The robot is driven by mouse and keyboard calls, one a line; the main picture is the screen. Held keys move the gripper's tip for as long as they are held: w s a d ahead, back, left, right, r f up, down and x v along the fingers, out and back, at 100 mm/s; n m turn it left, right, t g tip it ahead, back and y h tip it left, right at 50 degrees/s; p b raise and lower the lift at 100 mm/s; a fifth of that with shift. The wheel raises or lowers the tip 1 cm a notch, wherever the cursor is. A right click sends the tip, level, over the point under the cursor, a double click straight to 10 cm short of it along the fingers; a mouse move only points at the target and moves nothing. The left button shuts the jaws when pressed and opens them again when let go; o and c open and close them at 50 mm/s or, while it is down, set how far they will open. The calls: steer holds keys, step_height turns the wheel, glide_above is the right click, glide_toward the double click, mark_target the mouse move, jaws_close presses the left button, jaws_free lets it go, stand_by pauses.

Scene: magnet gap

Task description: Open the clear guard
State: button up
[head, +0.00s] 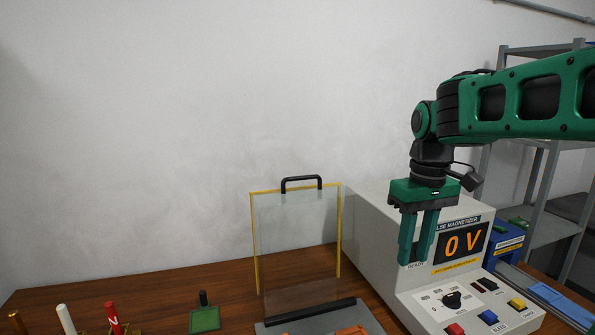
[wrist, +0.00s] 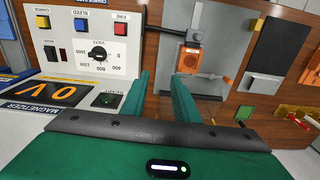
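The clear guard (head: 298,235) is a see-through panel with yellow side edges and a black handle (head: 301,180) on its top edge. It stands upright at the back of the bench, left of the white magnetizer. A grey base plate (head: 345,322) with a black bar and orange parts lies at its foot. My gripper (head: 414,262) points down in front of the magnetizer's face, well right of the guard and apart from it. Its two fingers have an empty gap between them, also seen in the wrist view (wrist: 160,90). I cannot make out the guard panel clearly in the wrist view.
The pulse magnetizer (head: 390,240) reads 0 V, with a knob and coloured buttons on its sloped panel. An orange block (wrist: 188,62) sits on the grey plate. A green pad (head: 205,319) and red and white rods stand at left. Shelving is at right. Air above the left bench is free.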

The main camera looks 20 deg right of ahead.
steer(key=w+a+r+n, duration=0.7)
steer(key=w+r+n, duration=0.2)
steer(key=w+r, duration=0.3)
steer(key=w+a+r+n, duration=0.8)
steer(key=w+r+n, duration=0.1)
steer(key=w, duration=0.5)
steer(key=shift+t, duration=0.3)
steer(key=shift+w+d+f, duration=0.1)
steer(key=shift+w+f, duration=0.05)
steer(key=shift+f, duration=2.5)
steer(key=shift+w+d+f, duration=0.1)
steer(key=shift+w+f, duration=0.05)
steer(key=shift+f, duration=2.45)
jaws_close()
